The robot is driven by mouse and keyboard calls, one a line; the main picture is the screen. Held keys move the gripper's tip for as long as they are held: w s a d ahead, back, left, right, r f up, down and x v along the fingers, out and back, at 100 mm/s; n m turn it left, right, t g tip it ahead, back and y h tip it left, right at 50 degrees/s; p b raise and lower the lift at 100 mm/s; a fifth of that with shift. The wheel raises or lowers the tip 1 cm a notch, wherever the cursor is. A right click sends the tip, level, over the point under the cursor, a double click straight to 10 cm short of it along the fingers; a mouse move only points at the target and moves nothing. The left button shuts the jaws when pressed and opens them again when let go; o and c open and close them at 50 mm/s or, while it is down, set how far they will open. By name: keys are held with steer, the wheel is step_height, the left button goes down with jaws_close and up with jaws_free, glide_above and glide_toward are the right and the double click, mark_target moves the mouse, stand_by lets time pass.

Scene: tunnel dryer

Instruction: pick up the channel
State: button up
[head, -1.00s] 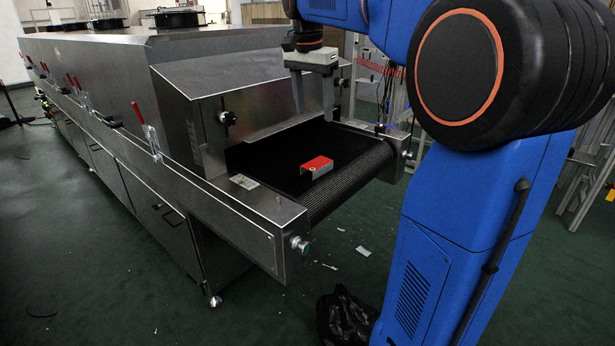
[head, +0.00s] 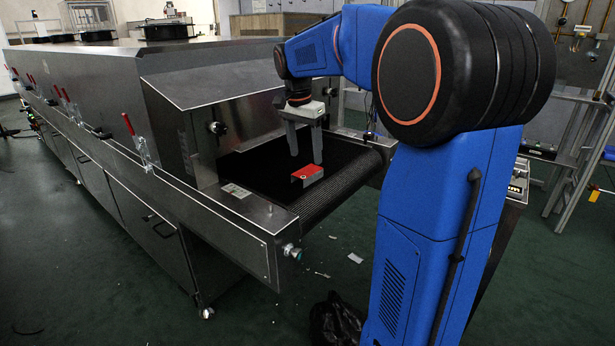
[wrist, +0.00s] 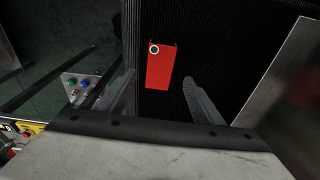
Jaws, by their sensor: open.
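The channel (head: 308,174) is a small piece with a red top and a bare metal side, lying on the black conveyor belt near its front edge. In the wrist view the channel (wrist: 160,66) shows a red face with a round, light-rimmed hole near one end. My gripper (head: 306,160) points down just above and behind the channel, fingers apart and empty. In the wrist view my gripper (wrist: 158,82) has one finger on each side of the channel's line, with the channel mostly ahead of the fingertips. No contact shows.
The belt (head: 345,178) runs out of the steel dryer (head: 200,85). A metal side rail (head: 225,215) with a knob (head: 292,251) flanks it. The dryer hood overhangs the belt's inner end. A black bag (head: 335,322) lies on the floor.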

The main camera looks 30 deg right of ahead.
mark_target(307, 171)
steer(key=shift+d+f, duration=0.15)
steer(key=shift+f, duration=1.3)
steer(key=shift+d+f, duration=0.15)
steer(key=shift+f, duration=1.3)
steer(key=c, duration=1.3)
steer(key=shift+r, duration=0.1)
